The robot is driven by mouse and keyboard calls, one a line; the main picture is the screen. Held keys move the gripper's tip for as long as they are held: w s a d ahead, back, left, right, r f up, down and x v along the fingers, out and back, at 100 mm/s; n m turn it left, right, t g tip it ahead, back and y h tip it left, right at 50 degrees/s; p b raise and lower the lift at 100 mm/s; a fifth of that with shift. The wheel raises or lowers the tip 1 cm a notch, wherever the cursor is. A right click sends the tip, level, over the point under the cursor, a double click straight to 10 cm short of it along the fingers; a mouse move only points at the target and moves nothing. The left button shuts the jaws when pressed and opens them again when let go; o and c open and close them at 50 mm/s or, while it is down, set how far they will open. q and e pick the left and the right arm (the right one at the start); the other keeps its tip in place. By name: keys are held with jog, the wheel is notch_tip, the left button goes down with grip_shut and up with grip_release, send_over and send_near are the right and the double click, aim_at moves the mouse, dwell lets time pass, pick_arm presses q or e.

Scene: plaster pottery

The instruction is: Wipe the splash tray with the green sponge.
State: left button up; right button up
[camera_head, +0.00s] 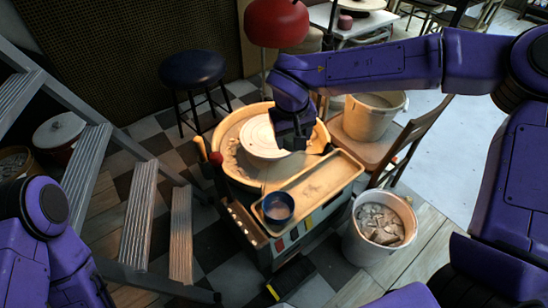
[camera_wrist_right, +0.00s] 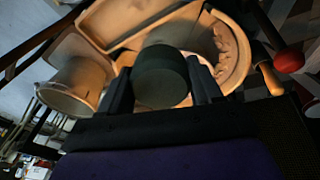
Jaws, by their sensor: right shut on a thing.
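The round tan splash tray (camera_head: 228,158) surrounds the pale wheel head (camera_head: 262,140) of the pottery wheel, with clay smears inside it. In the right wrist view, the splash tray (camera_wrist_right: 238,55) curves behind the fingers. My right gripper (camera_head: 293,143) is over the right side of the wheel. In the wrist view, the right gripper (camera_wrist_right: 161,88) is shut on the dark green round sponge (camera_wrist_right: 161,77), held between its two fingers. I cannot tell whether the sponge touches the surface below. My left arm shows at the left edge, but its gripper is out of view.
A blue cup (camera_head: 278,207) stands on the long front shelf (camera_head: 325,184). A bucket of scraps (camera_head: 380,224) is at the right, another bucket (camera_head: 372,117) on a wooden chair behind. A metal stepladder (camera_head: 82,170) and dark stool (camera_head: 193,69) stand left.

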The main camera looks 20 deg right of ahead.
pick_arm(q)
notch_tip(320, 180, up, 9)
jog(key=p, duration=0.7)
notch_tip(320, 180, down, 6)
jog(key=b, duration=0.5)
pick_arm(e)
jog(key=d+f+g+y, duration=0.1)
jog(key=f, duration=0.8)
jog(key=s+d+f+g, duration=0.1)
jog(key=d+f, duration=0.1)
jog(key=f, duration=0.8)
jog(key=shift+s+d+f+y, duration=0.15)
jog(key=shift+d+f+y, duration=0.15)
jog(key=shift+y, duration=0.1)
jog(key=shift+r, duration=0.1)
